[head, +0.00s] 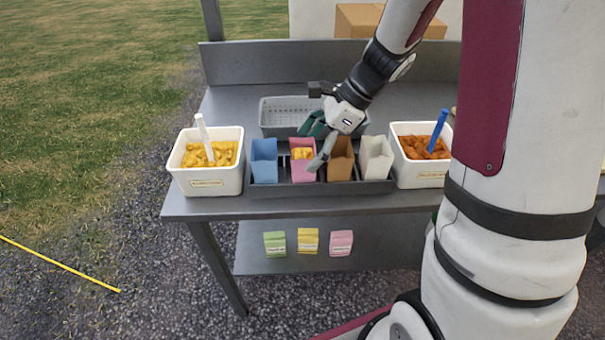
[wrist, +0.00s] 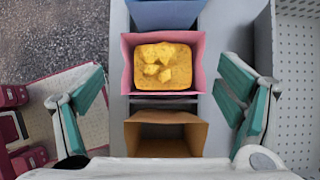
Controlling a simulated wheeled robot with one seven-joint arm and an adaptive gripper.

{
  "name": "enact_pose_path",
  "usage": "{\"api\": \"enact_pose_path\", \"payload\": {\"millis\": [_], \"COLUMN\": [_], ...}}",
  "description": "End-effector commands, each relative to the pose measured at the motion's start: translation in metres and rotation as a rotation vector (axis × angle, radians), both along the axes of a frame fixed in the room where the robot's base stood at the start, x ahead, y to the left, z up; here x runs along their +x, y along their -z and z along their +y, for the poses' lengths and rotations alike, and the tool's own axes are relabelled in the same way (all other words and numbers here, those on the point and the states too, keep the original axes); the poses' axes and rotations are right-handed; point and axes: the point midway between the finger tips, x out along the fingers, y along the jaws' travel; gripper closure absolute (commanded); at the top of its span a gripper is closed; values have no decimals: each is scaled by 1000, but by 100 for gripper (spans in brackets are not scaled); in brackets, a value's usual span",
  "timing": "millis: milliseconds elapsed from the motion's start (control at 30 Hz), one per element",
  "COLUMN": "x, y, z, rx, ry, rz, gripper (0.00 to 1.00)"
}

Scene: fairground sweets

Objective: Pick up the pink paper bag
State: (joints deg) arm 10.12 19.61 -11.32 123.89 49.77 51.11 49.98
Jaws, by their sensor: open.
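The pink paper bag (head: 303,172) stands upright in the dark grey rack on the table, between the blue and brown bags. It is filled with yellow chunks, which show well from above in the wrist view (wrist: 163,38). My gripper (head: 317,143) is open and empty above the rack, beside the pink and brown bags, and hides part of them in the head view. In the wrist view its two green-padded fingers (wrist: 164,95) are spread wide to either side of the row, with the pink bag ahead of them and the brown bag between them.
The rack (head: 320,188) also holds a blue bag (head: 264,165), a brown bag (head: 340,165) and a white bag (head: 376,163). White tubs with scoops stand left (head: 193,180) and right (head: 405,175). A grey perforated basket (head: 283,105) lies behind. Small packets (head: 308,241) sit on the lower shelf.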

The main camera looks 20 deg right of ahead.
Motion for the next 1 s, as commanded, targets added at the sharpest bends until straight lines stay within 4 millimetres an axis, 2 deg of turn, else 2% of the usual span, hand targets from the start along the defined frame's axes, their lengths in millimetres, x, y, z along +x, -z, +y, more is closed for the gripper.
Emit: {"api": "enact_pose_path", "payload": {"millis": [33, 200, 500, 533, 700, 1000], "x": [2, 7, 8, 8, 8, 8], "y": [9, 26, 31, 31, 30, 31], "z": [4, 14, 17, 17, 17, 17], "rx": [0, 1, 0, 0, 0, 0], "ry": [-3, 0, -1, -1, -1, 0], "rz": [4, 2, 1, 1, 1, 1], "gripper": [14, 14, 14, 16, 54, 56]}}
